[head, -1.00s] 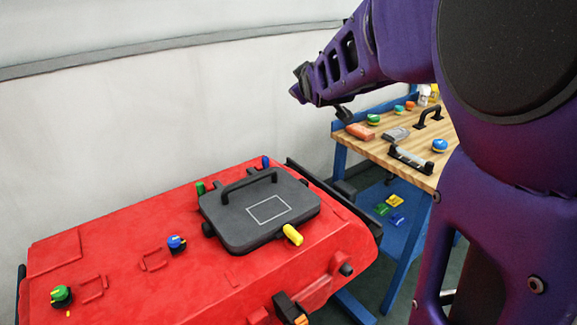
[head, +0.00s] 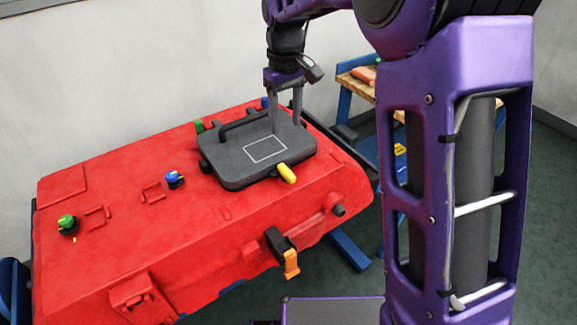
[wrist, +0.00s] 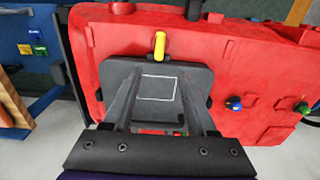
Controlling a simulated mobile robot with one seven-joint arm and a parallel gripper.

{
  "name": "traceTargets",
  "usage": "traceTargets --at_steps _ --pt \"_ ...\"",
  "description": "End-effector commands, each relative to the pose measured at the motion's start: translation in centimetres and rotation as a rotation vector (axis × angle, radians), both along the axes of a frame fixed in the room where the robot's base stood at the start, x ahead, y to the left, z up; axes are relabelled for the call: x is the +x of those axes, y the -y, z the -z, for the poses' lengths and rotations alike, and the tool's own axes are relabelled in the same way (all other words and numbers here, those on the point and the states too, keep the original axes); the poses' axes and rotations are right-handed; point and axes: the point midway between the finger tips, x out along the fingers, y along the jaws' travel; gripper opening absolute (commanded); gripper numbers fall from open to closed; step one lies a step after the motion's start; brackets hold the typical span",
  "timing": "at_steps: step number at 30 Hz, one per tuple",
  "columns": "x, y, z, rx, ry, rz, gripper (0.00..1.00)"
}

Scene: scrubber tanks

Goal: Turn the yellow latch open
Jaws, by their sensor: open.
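The yellow latch (head: 287,173) sits at the front edge of the dark grey lid (head: 232,168) on the red tank (head: 110,235). In the wrist view the yellow latch (wrist: 159,45) shows upright at the far edge of the lid, beyond my fingertips. My gripper (head: 287,125) points down over the right back part of the lid, behind the latch and apart from it. Its two fingers are spread with nothing between them. In the wrist view my gripper (wrist: 158,128) frames the white outlined rectangle on the lid.
A black handle (head: 240,125) rises from the back of the lid. A green latch (head: 199,126) and a blue latch (head: 265,103) are at the lid's back edge. Blue (head: 175,179) and green (head: 67,222) knobs are on the left. An orange-tipped clasp (head: 291,262) hangs in front.

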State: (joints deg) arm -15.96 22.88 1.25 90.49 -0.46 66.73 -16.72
Motion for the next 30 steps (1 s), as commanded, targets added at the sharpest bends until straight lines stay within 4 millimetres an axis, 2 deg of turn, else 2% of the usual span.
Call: traceTargets --at_steps 1,12,18,24,30 --pt "-0.1 0.0 1.3 -0.002 -0.005 0.000 0.57" --pt "-0.1 0.0 9.5 -0.002 -0.003 -0.001 0.57" --pt "-0.1 0.0 13.0 -0.001 -0.002 0.000 0.57" --pt "0.0 0.0 14.8 -0.001 0.001 0.000 0.57" --pt "0.0 0.0 15.2 -0.001 0.003 0.000 0.57"
